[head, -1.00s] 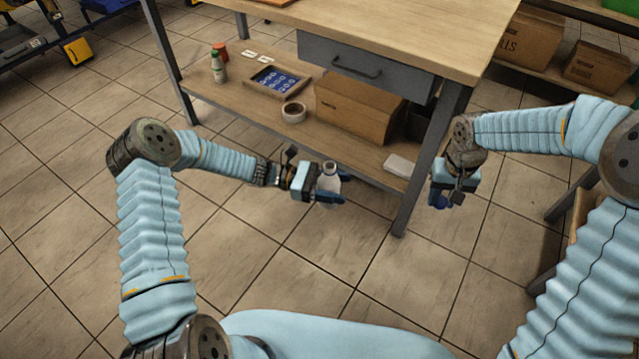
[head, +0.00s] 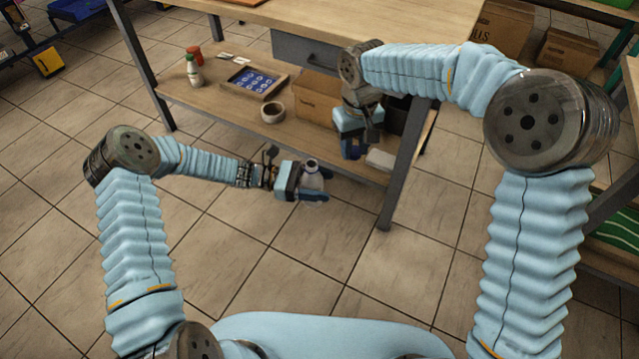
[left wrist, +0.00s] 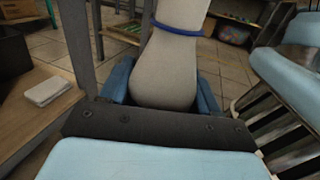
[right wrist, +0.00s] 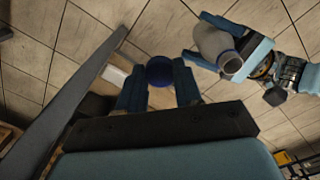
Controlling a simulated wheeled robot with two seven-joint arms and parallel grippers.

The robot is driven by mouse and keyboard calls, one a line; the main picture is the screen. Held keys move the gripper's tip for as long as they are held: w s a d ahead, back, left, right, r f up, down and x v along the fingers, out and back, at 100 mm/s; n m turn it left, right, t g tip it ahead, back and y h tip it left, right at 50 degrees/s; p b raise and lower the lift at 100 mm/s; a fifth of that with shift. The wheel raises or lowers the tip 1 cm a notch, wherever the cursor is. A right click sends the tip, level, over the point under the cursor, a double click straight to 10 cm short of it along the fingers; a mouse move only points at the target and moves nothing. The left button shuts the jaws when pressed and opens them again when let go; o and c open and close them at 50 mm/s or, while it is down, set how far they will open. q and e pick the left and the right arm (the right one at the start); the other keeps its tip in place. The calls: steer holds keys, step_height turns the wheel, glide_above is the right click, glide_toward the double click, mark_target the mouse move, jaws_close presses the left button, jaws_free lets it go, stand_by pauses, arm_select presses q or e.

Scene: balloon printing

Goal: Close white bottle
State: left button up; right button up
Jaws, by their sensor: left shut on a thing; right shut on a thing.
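The white bottle (head: 311,178) is held by my left gripper (head: 314,194) above the floor, in front of the workbench. In the left wrist view the bottle (left wrist: 165,75) stands between the blue fingers, with a blue ring around its upper part. In the right wrist view the bottle (right wrist: 215,45) is to the right, its open mouth facing the camera. My right gripper (right wrist: 160,85) is shut on a round blue cap (right wrist: 160,70). In the head view my right gripper (head: 354,150) is above and right of the bottle, apart from it; the cap is hard to make out there.
The workbench (head: 400,30) has a lower shelf (head: 225,105) with a green-capped bottle (head: 194,72), a tray (head: 254,82), a tape roll (head: 272,112) and a cardboard box (head: 308,98). A bench leg (head: 403,175) stands right of the held bottle. Open floor lies in front.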

mark_target(312, 164)
steer(key=a+r+n, duration=0.1)
steer(key=a, duration=0.2)
steer(key=s+a+r, duration=0.1)
steer(key=a+r, duration=0.1)
steer(key=a, duration=0.1)
steer(key=s+a+r+n, duration=0.1)
steer(key=a, duration=0.2)
steer(key=shift+a+r+n, duration=0.25)
steer(key=shift+n, duration=0.05)
steer(key=shift+f, duration=2)
steer(key=shift+d, duration=0.1)
steer(key=shift+f, duration=0.1)
steer(key=shift+f, duration=0.8)
steer(key=shift+f, duration=0.55)
